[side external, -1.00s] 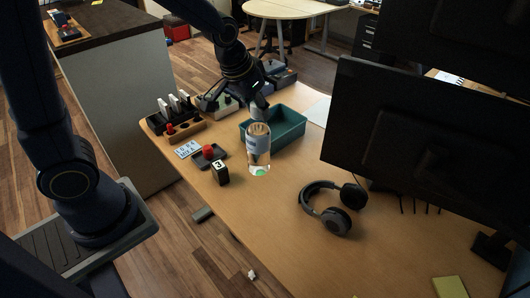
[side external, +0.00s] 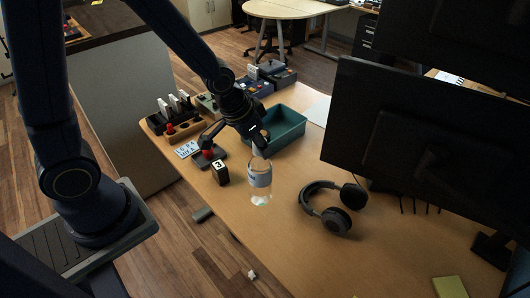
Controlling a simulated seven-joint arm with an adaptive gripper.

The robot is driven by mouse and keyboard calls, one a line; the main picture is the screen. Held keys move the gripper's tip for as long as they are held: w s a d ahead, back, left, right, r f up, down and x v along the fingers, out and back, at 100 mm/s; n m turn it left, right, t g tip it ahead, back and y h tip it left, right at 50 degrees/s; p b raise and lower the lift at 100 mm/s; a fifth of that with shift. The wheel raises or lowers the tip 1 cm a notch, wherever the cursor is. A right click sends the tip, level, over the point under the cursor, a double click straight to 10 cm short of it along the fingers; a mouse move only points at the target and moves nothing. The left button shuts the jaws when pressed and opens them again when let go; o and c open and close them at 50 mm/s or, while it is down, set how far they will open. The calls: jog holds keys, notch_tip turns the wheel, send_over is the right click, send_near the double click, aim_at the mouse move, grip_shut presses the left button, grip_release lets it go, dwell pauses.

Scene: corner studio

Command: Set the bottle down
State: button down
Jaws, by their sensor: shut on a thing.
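The clear bottle (side external: 260,182) with a pale label band is in the side external view, near the middle of the wooden table (side external: 290,245). My gripper (side external: 262,150) is shut on the bottle's upper end, with the bottle hanging below it, roughly upright. I cannot tell whether the bottle's base touches the table. The fingertips are small and partly hidden at the bottle's top.
A teal bin (side external: 289,132) stands behind the bottle. A black block marked 3 (side external: 220,174) and a red-button box (side external: 207,156) are to the left. Headphones (side external: 333,208) lie to the right, below a large monitor (side external: 425,150).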

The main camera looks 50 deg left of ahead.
aim_at(260, 162)
jog(key=shift+f, duration=2.75)
jog(key=shift+f, duration=0.15)
jog(key=c, duration=0.8)
grip_release()
